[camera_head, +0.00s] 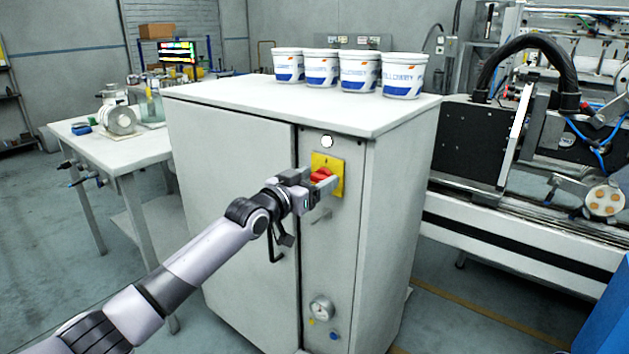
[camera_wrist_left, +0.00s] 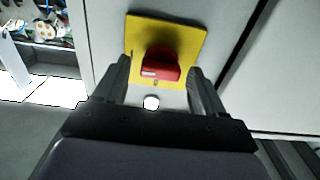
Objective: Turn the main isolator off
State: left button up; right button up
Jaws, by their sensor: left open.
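The main isolator is a red rotary handle (camera_head: 321,174) on a yellow plate (camera_head: 338,186), on the narrow front panel of a light grey cabinet. In the left wrist view the red handle (camera_wrist_left: 161,66) stands out from the yellow plate (camera_wrist_left: 190,38). My left gripper (camera_head: 324,180) is right at the handle. In the left wrist view its open fingers (camera_wrist_left: 158,85) lie on either side of the handle's near end, with visible gaps. The handle's exact angle is hard to read. My right gripper is not in view.
Several white and blue tubs (camera_head: 358,72) stand on the cabinet top (camera_head: 250,97). Below the isolator are a round gauge (camera_head: 321,308) and a blue button (camera_head: 333,336). A white lamp (camera_head: 327,141) sits above it. A machine (camera_head: 520,190) stands at right, a workbench (camera_head: 125,150) at left.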

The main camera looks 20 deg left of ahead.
pick_arm(q)
jog(key=c, duration=1.1)
jog(key=shift+o, duration=0.2)
jog(key=shift+n, duration=0.3)
jog(key=n, duration=0.4)
jog(key=shift+p, duration=0.35)
jog(key=n, duration=0.4)
jog(key=shift+a+f+n+p, duration=0.1)
jog(key=shift+n+p, duration=0.2)
jog(key=shift+n, duration=0.1)
jog(key=n+p, duration=0.1)
jog(key=n, duration=0.3)
jog(key=shift+n, duration=0.3)
jog(key=shift+f+n+p, duration=0.15)
jog(key=shift+n+p, duration=0.5)
jog(key=shift+n, duration=1.25)
